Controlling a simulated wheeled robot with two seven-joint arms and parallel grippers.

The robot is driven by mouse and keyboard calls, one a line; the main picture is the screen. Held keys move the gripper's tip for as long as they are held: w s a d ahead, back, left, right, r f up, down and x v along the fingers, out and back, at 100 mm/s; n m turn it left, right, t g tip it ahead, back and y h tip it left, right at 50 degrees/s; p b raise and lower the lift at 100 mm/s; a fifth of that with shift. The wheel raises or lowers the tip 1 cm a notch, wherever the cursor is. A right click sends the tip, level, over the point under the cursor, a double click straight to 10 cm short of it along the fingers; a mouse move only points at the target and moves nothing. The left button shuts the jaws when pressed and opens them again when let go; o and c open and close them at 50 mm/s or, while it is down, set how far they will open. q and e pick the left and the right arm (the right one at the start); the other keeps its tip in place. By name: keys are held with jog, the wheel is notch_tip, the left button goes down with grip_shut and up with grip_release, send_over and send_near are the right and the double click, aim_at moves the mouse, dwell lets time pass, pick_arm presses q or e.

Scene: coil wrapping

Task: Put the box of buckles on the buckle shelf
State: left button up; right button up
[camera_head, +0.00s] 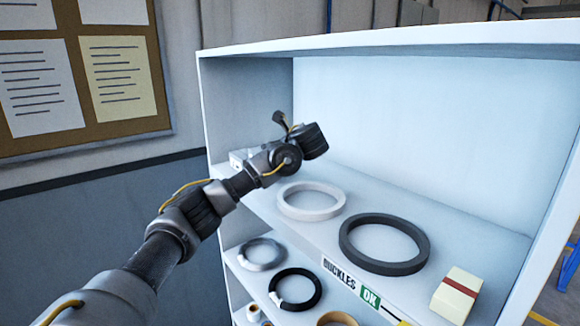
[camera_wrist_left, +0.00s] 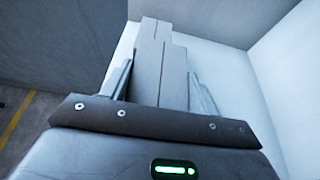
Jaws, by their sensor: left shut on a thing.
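My left arm comes in from the left in the head view and reaches to the left part of the buckle shelf (camera_head: 405,283), whose front edge is labelled "BUCKLES OK". In the left wrist view my left gripper (camera_wrist_left: 162,88) is shut on a pale grey box (camera_wrist_left: 152,50), with one finger on each side. In the head view a small pale box (camera_head: 238,158) shows at the shelf's left end, partly behind my wrist. I cannot tell there whether it touches the shelf, and the fingertips are hidden. My right gripper is in neither view.
A white ring (camera_head: 311,201), a dark grey ring (camera_head: 384,243) and a cream box with a red stripe (camera_head: 457,295) lie on the same shelf. Coils, including a black one (camera_head: 295,289), lie on the shelf below. The back of the buckle shelf is clear.

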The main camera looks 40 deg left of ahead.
pick_arm(q)
jog(key=shift+s+a, duration=0.25)
jog(key=shift+s, duration=0.15)
jog(key=shift+s+r, duration=0.3)
jog(key=shift+s, duration=0.35)
jog(key=shift+w+a+f, duration=0.1)
jog(key=shift+w+f, duration=0.1)
jog(key=shift+f, duration=0.35)
jog(key=shift+w+a+f, duration=0.1)
jog(key=shift+w+f, duration=0.05)
jog(key=shift+f, duration=0.35)
jog(key=shift+w+a+f, duration=0.1)
jog(key=shift+w+f, duration=0.1)
jog(key=shift+f, duration=0.4)
jog(key=shift+w+f, duration=0.15)
jog(key=shift+f, duration=0.4)
jog(key=shift+s, duration=0.1)
jog(key=shift+s+r, duration=0.1)
jog(key=shift+s, duration=0.15)
jog(key=o, duration=1.3)
jog(key=shift+w+f, duration=0.15)
jog(key=shift+f, duration=0.1)
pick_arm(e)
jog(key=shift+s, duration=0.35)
pick_arm(q)
jog(key=shift+r, duration=0.1)
